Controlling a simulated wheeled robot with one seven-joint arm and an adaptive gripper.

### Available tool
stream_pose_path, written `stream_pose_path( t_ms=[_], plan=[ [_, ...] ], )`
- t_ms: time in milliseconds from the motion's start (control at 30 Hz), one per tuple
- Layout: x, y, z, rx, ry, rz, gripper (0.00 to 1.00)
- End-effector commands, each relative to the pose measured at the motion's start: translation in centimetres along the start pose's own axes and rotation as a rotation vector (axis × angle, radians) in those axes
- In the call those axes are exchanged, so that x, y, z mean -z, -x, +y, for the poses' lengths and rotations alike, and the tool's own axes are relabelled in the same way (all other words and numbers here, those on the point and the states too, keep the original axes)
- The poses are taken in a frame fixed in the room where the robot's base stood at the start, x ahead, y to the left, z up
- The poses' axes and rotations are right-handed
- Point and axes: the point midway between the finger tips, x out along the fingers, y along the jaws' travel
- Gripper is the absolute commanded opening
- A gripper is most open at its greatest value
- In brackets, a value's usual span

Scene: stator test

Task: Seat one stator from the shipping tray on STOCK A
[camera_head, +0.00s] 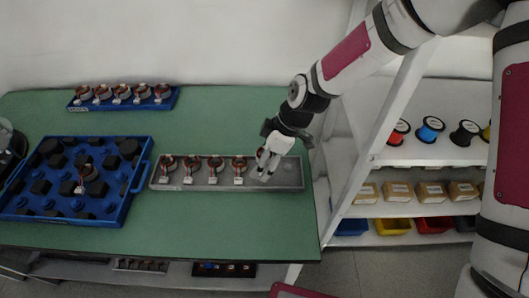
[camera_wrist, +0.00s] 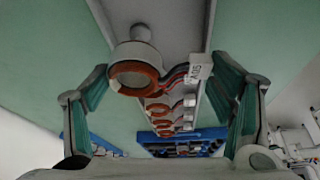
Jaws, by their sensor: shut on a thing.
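My gripper (camera_head: 267,163) is at the right end of a long grey tray (camera_head: 287,182), shut on a stator. The held stator (camera_wrist: 135,80), with a copper-coloured ring, white body and white connector, shows between the fingers in the wrist view; in the head view the fingers mostly hide it. Whether it touches the tray is unclear. Several stators (camera_head: 190,166) stand in a row to its left. A blue tray (camera_head: 127,212) with black blocks and blue pegs holds another stator (camera_head: 88,180). I cannot tell which holder is STOCK A.
A blue rack (camera_head: 123,103) with several stators stands at the back of the green table (camera_head: 220,225); its label is too small to read. Shelves with spools (camera_head: 431,128), boxes (camera_head: 431,192) and bins stand at right. The table in front of the grey tray is clear.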

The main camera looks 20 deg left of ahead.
Motion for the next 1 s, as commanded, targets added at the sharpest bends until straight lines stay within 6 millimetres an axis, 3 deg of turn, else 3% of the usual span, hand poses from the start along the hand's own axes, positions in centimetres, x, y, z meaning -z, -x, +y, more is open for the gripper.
stream_pose_path(
  t_ms=[1000],
  plan=[
    [-0.8,-1.9,0.1,-0.001,-0.001,0.0,0.44]
  ],
)
